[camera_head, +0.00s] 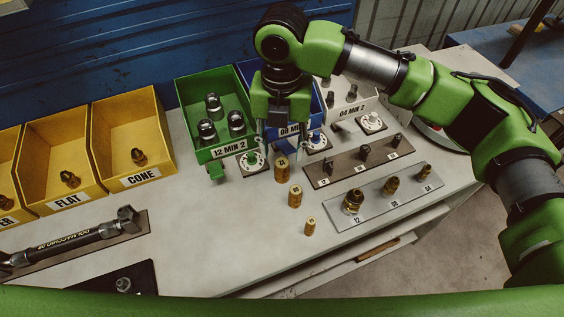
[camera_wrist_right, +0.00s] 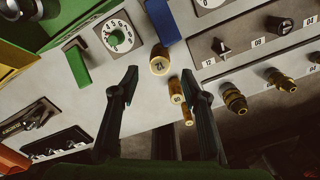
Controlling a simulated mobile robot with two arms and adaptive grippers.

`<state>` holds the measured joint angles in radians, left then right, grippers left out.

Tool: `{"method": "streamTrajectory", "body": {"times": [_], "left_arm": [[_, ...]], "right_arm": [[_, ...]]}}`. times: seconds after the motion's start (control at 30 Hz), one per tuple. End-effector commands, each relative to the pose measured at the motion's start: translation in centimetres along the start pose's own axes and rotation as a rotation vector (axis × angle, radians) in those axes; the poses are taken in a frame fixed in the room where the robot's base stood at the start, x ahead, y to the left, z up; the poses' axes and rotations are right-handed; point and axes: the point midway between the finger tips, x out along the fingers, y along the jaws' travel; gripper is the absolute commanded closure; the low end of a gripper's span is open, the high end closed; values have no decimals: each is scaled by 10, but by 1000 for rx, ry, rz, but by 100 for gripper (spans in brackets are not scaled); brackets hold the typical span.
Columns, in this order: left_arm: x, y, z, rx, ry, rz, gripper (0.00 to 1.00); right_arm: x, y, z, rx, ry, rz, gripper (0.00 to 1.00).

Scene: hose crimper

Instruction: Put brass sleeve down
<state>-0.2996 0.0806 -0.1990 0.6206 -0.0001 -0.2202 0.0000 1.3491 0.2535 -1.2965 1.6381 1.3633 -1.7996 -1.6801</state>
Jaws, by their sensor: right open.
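Three brass sleeves stand upright in a row on the grey bench: a large one marked 12 (camera_head: 281,172), a middle one (camera_head: 295,196) and a small one (camera_head: 310,227). My right gripper (camera_head: 281,140) hangs just behind the large sleeve, fingers down, open and empty. In the right wrist view its two dark fingers (camera_wrist_right: 160,88) are spread wide. The large sleeve (camera_wrist_right: 160,64) shows beyond the gap between the fingertips, apart from both. The middle sleeve (camera_wrist_right: 176,92) and the small sleeve (camera_wrist_right: 187,116) show nearer the right finger. My left gripper is not in view.
Behind stand a green bin (camera_head: 222,151), a blue bin and a white bin, with round dials (camera_head: 252,161) in front. Right of the sleeves lie a brown rack (camera_head: 343,168) and a grey plate (camera_head: 385,209) of fittings. Yellow bins and a torque wrench (camera_head: 80,238) are left. The bench left of the sleeves is clear.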

Motion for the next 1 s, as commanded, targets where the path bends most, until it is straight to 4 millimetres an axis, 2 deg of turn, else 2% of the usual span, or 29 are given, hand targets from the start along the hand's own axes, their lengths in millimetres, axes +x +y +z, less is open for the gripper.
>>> {"method": "streamTrajectory", "body": {"times": [0.1,0.23,0.4,0.83,0.93,1.0], "left_arm": [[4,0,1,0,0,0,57],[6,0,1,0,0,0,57],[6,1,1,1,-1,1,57],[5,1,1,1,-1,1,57],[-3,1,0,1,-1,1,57],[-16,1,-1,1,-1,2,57]], "right_arm": [[-20,1,0,-1,-2,2,58],[-34,1,0,0,-1,1,58],[-40,0,0,0,1,1,58],[-40,0,0,0,1,0,58],[-48,0,0,0,0,1,58],[-62,0,0,0,0,1,58]]}}
